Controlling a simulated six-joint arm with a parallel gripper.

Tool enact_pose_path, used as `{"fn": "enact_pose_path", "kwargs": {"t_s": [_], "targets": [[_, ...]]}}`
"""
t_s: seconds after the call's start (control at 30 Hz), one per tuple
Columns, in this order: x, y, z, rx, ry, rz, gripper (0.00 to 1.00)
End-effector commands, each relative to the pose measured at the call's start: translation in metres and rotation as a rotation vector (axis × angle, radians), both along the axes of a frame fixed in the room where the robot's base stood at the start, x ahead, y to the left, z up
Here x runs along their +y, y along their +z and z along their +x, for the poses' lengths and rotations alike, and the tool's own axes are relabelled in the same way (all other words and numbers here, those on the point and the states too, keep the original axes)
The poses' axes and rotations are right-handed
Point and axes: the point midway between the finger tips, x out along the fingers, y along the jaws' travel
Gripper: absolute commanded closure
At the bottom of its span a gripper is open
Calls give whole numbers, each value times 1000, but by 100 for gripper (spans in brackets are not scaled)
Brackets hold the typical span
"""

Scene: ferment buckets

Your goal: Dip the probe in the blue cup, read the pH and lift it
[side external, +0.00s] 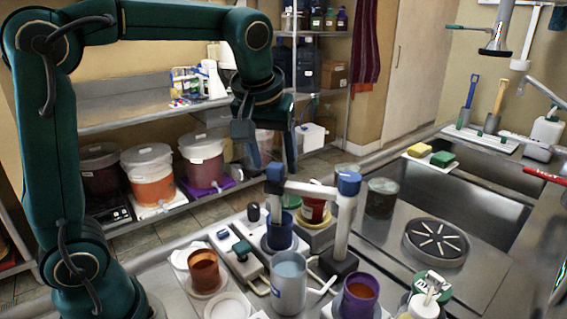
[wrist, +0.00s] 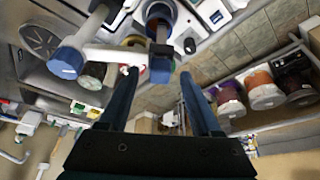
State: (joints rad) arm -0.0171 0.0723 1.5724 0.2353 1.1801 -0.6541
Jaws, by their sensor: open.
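The blue cup (side external: 279,238) stands on a white base on the steel counter; it also shows at the top of the wrist view (wrist: 155,9). The probe (side external: 276,212) hangs from a blue-ended holder (side external: 273,173) over the cup; its lower end overlaps the cup's mouth, and I cannot tell how deep it sits. The holder's white arm (side external: 308,188) runs to a blue-topped stand (side external: 347,183). My gripper (side external: 271,160) is open and empty, just above and behind the holder. In the wrist view its fingers (wrist: 158,75) spread on either side of the holder's blue end (wrist: 161,69).
A white meter (side external: 238,254) sits left of the cup. A grey-blue cup (side external: 289,282), a purple cup (side external: 359,296), a brown cup (side external: 204,270) and a red cup (side external: 313,210) stand close around. A sink (side external: 480,190) lies at right. Buckets (side external: 149,175) line the lower shelf.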

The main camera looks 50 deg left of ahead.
Motion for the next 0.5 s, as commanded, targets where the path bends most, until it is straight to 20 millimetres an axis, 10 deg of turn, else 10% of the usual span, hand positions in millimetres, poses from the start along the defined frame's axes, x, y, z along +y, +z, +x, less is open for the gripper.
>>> {"fn": "enact_pose_path", "kwargs": {"t_s": [0.5], "targets": [[-8, 30, -11, 2, 0, -1, 35]]}}
